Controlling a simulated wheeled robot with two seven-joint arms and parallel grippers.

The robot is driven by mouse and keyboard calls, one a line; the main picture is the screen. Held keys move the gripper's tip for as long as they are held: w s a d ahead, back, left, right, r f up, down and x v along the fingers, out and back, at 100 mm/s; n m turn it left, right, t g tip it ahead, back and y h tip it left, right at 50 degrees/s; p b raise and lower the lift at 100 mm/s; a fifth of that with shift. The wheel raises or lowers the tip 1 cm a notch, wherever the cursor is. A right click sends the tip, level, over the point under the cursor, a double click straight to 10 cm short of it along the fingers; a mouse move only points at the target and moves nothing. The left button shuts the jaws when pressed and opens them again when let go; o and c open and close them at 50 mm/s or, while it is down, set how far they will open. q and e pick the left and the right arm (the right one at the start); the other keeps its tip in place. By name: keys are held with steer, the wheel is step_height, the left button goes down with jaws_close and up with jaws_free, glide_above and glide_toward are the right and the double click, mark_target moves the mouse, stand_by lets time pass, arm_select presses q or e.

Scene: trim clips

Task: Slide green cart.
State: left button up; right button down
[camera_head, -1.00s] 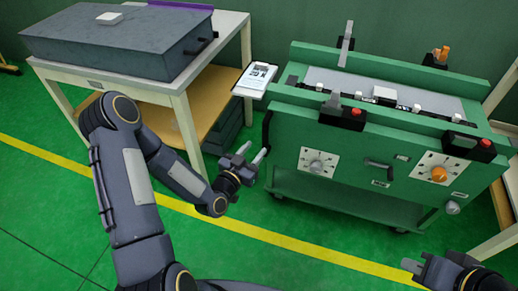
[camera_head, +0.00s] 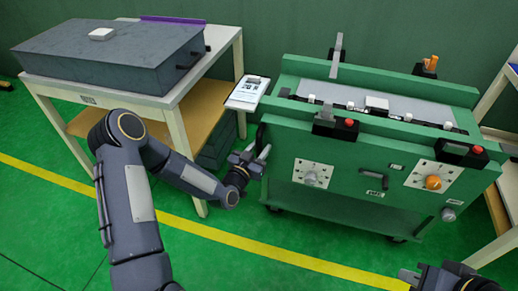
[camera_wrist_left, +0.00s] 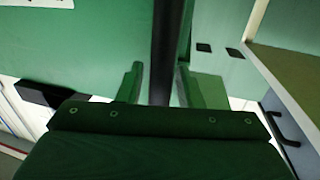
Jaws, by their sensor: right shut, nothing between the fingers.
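The green cart (camera_head: 340,165) stands on wheels at the right of the head view, with knobs and a lower shelf. A dark upright handle (camera_head: 262,134) is on its left end. My left gripper (camera_head: 258,151) is at that end, just below and beside the handle. In the left wrist view the fingers are apart, with a dark upright bar (camera_wrist_left: 166,45) showing between them; whether they touch it is unclear. My right gripper (camera_head: 409,273) is shut and empty at the lower right, in front of the cart and away from it.
A white table (camera_head: 181,120) with a grey case (camera_head: 110,60) stands left of the cart, a narrow gap between. A tablet-like panel (camera_head: 247,93) juts from the cart's left corner. A yellow line (camera_head: 280,256) crosses the clear green floor in front.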

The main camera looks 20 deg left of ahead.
arm_select(q)
jaws_close()
steer(key=shift+a, duration=0.1)
steer(key=a+b, duration=0.5)
steer(key=a, duration=1)
steer(key=shift+w+a+b, duration=0.2)
steer(key=shift+w+b, duration=0.05)
steer(key=shift+b, duration=0.1)
steer(key=shift+a, duration=0.1)
steer(key=shift+o, duration=0.8)
jaws_free()
steer(key=shift+o, duration=0.2)
